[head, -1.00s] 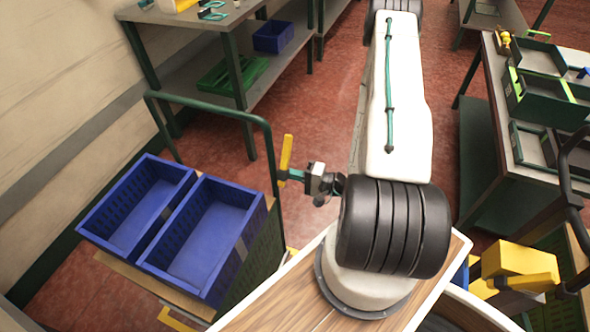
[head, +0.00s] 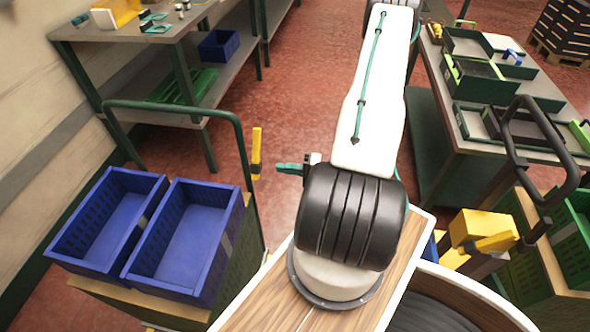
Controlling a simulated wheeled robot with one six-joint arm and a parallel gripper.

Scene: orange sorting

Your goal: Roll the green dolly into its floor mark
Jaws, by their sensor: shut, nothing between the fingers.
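A dolly with a dark green push bar (head: 180,108) stands at the left, with two blue crates (head: 192,240) on its wooden deck. An upright yellow handle (head: 256,152) shows just right of the push bar. My gripper (head: 280,168), with teal fingers, is shut and empty. It points left toward the yellow handle, with a small gap between them in the picture. A second dolly at the right has a black push bar (head: 548,150) and green crates (head: 575,232). I cannot tell for sure which one is the green dolly. No floor mark is clearly visible.
A grey workbench (head: 115,42) with a lower shelf stands at the back left. Another bench (head: 460,105) with trays is at the right. A yellow block with a handle (head: 485,238) is near my right side. Open red floor (head: 280,85) lies between the benches.

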